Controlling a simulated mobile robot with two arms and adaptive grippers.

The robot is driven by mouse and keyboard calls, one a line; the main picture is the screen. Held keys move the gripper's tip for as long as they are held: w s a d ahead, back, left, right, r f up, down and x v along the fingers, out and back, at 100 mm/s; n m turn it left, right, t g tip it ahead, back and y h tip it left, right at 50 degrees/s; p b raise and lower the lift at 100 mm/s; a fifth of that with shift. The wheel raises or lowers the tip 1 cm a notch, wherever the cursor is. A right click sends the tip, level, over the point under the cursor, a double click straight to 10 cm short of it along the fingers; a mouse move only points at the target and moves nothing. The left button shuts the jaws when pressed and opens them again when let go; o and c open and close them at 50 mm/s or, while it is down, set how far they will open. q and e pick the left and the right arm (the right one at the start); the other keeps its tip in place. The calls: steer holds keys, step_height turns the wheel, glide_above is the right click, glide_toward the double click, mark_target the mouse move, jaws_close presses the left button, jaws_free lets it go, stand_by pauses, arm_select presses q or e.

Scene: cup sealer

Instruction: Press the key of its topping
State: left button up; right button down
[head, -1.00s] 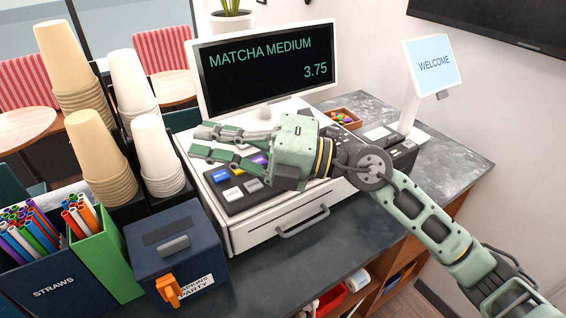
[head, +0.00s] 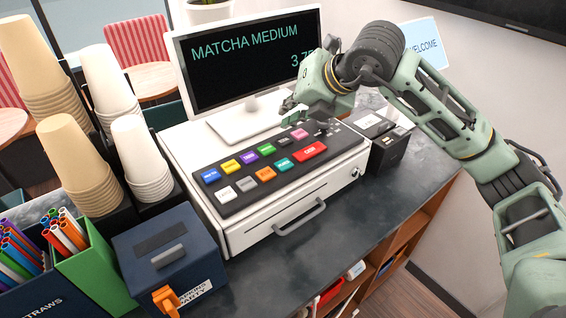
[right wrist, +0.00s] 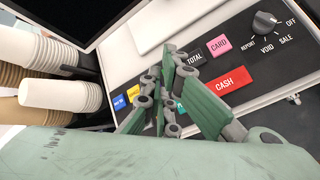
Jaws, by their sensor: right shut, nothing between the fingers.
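The register keypad (head: 270,165) is a dark panel with several coloured keys, among them blue (head: 210,176), yellow (head: 230,167), purple (head: 249,157), white (head: 226,194), grey (head: 246,185), orange (head: 265,174), teal (head: 283,164) and pink (head: 299,134). Most small labels are unreadable in the head view. The screen (head: 245,60) reads MATCHA MEDIUM; my right arm hides part of the price. My right gripper (head: 306,112) is shut and empty, pointing down above the keypad's back right. In the right wrist view its fingers (right wrist: 172,95) cover several keys. My left gripper is not in view.
The red CASH key (head: 310,151) and the cash drawer handle (head: 300,216) are at the front right. Cup stacks (head: 141,160), a straw box (head: 90,265) and a navy napkin box (head: 168,255) stand left. The counter in front of the drawer is clear.

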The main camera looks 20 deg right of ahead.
steer(key=b, duration=0.5)
glide_above(288, 160)
step_height(288, 160, down, 8)
steer(key=shift+w+d+f, duration=0.1)
steer(key=shift+f, duration=0.35)
steer(key=shift+b, duration=0.3)
stand_by(0.8)
steer(key=shift+f+b, duration=0.4)
steer(key=shift+b, duration=0.15)
steer(key=shift+f+b, duration=0.45)
steer(key=shift+b, duration=0.15)
stand_by(0.5)
steer(key=shift+r, duration=0.1)
stand_by(0.3)
steer(key=shift+r+p, duration=0.35)
steer(key=shift+r, duration=0.4)
steer(key=shift+r, duration=0.1)
